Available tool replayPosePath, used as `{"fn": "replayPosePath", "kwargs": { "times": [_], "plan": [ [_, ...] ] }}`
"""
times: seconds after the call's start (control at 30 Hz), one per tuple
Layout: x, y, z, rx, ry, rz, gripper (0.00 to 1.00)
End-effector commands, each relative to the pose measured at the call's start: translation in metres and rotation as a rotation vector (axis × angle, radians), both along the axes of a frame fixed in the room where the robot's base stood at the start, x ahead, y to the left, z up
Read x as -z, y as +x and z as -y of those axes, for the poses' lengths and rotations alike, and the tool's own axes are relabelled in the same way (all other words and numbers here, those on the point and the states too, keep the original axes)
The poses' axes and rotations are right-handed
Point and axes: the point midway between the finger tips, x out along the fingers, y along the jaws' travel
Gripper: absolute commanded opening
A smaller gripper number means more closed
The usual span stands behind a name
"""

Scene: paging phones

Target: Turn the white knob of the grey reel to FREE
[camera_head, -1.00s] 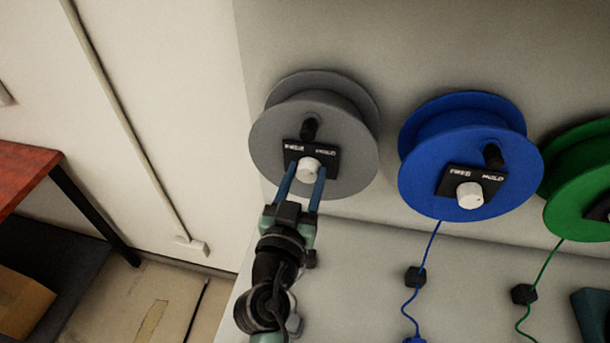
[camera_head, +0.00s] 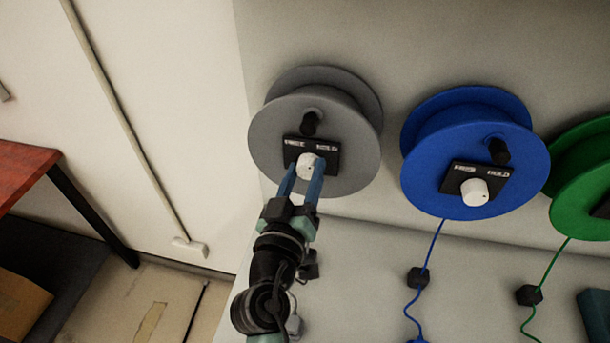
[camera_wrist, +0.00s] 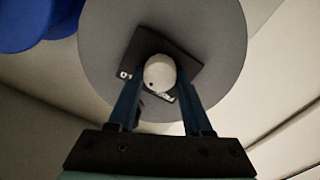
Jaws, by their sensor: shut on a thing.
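The grey reel (camera_head: 270,150) hangs on the wall in the head view, with a black label plate (camera_head: 331,158) on its face marked FREE at left and HOLD at right. Its white knob (camera_head: 308,165) sits on the lower middle of the plate. My gripper (camera_head: 305,178) is shut on the knob, one blue finger on each side. The wrist view shows the knob (camera_wrist: 159,73) between the fingertips (camera_wrist: 159,88), with a small dark dot on its face. The fingers and knob cover part of the plate there. The knob's exact setting is hard to tell.
A blue reel (camera_head: 415,170) with its own white knob (camera_head: 474,191) is to the right, and a green reel (camera_head: 568,200) stands beyond it. Cords with black blocks (camera_head: 418,277) hang below them. A red-topped table (camera_head: 22,172) is at far left.

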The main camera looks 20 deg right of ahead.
Motion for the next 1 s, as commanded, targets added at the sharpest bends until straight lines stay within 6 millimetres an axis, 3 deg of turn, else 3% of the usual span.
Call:
{"fn": "replayPosePath", "kwargs": {
  "times": [1.0],
  "plan": [
    [0.0033,0.0007,-0.0012,0.001,-0.774,-0.526,0.00]
  ]
}}
